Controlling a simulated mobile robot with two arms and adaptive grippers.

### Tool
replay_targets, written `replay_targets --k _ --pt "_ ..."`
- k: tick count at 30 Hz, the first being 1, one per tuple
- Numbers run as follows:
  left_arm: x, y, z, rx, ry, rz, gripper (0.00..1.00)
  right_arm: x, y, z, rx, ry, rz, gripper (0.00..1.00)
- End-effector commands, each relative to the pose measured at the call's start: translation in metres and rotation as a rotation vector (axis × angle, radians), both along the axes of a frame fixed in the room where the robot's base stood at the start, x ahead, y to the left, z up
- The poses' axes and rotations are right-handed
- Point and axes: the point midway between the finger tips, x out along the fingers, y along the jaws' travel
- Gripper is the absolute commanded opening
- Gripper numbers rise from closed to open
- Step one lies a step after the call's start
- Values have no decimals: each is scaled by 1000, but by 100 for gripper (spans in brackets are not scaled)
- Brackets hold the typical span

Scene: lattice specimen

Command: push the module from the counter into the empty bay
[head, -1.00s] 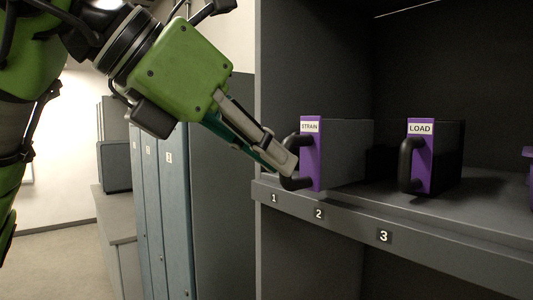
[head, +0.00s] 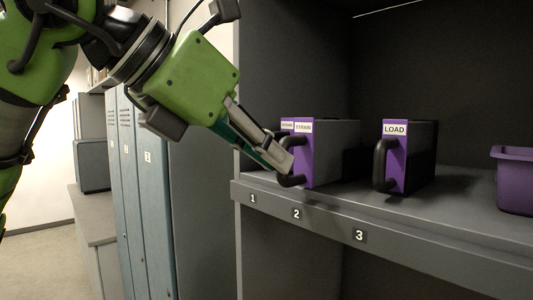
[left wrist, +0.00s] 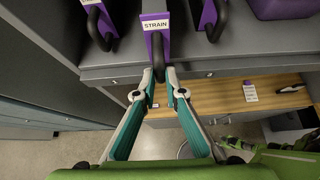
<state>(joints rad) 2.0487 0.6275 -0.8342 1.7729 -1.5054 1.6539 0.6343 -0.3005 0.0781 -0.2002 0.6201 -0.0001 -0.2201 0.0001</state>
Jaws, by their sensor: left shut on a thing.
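The purple-fronted STRAIN module (head: 308,160) stands upright on the shelf near number 2, with its dark body reaching back. It also shows in the left wrist view (left wrist: 156,42), its front jutting out further than its neighbours. My left gripper (head: 286,168) is shut on its black handle; the fingertips meet there in the left wrist view (left wrist: 160,78). Part of another labelled purple module (head: 287,126) shows left of STRAIN, mostly hidden. The LOAD module (head: 396,158) stands to the right, near number 3. I cannot make out an empty bay. My right gripper is not seen.
The grey shelf (head: 330,218) has a numbered front edge. A purple bin (head: 515,182) stands at its right end. A wooden surface (left wrist: 215,97) lies below the shelf in the wrist view. Blue-grey lockers (head: 150,190) stand to the left.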

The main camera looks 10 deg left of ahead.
Motion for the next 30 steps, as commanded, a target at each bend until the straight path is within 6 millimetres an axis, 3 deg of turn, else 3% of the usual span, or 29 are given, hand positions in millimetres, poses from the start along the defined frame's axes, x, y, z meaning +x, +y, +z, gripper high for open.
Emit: replay_targets --k 18,30 --pt "27 -21 1 -1 -2 0 0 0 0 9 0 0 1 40" --pt "29 -23 1 -2 -2 -1 0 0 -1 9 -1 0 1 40"
